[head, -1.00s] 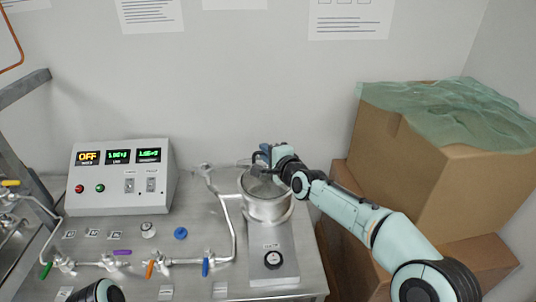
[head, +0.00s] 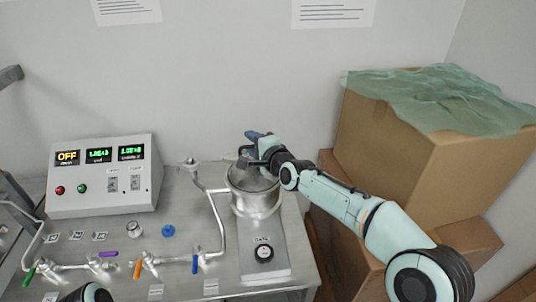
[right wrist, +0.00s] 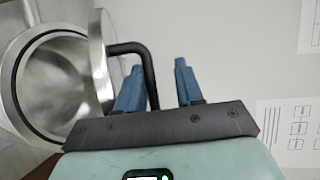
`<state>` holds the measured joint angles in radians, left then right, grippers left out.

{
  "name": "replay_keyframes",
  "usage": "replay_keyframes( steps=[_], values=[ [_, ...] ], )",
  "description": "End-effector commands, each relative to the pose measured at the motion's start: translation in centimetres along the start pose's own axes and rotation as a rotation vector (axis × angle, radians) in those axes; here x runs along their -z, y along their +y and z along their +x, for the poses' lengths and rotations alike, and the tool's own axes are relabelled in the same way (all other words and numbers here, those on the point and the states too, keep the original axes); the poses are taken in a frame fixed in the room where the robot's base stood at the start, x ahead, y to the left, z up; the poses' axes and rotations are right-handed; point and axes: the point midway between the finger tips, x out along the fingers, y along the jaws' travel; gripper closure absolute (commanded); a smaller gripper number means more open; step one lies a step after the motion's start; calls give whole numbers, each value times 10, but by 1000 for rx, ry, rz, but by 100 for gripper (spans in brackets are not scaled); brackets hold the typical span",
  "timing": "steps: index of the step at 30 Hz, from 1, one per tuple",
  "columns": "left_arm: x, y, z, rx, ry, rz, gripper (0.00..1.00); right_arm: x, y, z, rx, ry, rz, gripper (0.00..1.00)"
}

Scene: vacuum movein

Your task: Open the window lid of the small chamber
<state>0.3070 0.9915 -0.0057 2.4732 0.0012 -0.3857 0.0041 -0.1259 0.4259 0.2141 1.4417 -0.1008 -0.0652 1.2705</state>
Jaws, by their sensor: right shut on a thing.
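The small chamber (head: 256,199) is a round metal pot on the steel bench. Its open mouth (right wrist: 58,85) shows at the left of the right wrist view. The window lid (right wrist: 101,62) stands tilted up at the rim, seen nearly edge-on, with the mouth uncovered. A black bent handle (right wrist: 146,62) sticks out from the lid. My right gripper (right wrist: 159,68) is shut on this handle, with its blue fingers on either side. In the head view the right gripper (head: 257,142) is above the back of the chamber and partly hides the lid. My left gripper is not visible.
A control box (head: 103,177) with an OFF display stands at the back left. Pipes with coloured valve handles (head: 137,268) run left of the chamber. Cardboard boxes (head: 420,160) with green film (head: 435,98) stand to the right.

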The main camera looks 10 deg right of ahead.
Motion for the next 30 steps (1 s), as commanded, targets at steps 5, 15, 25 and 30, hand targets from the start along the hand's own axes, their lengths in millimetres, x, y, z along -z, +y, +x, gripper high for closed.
replay_keyframes(
  steps=[5,15,25,30],
  values=[
    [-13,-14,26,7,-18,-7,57,3,-8,-44,30,10,-12,78],
    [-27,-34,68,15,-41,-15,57,2,0,-112,8,5,2,78],
    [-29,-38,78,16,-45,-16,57,0,-2,-130,1,0,6,78],
    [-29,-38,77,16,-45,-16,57,0,-2,-129,0,0,6,78]
  ],
)
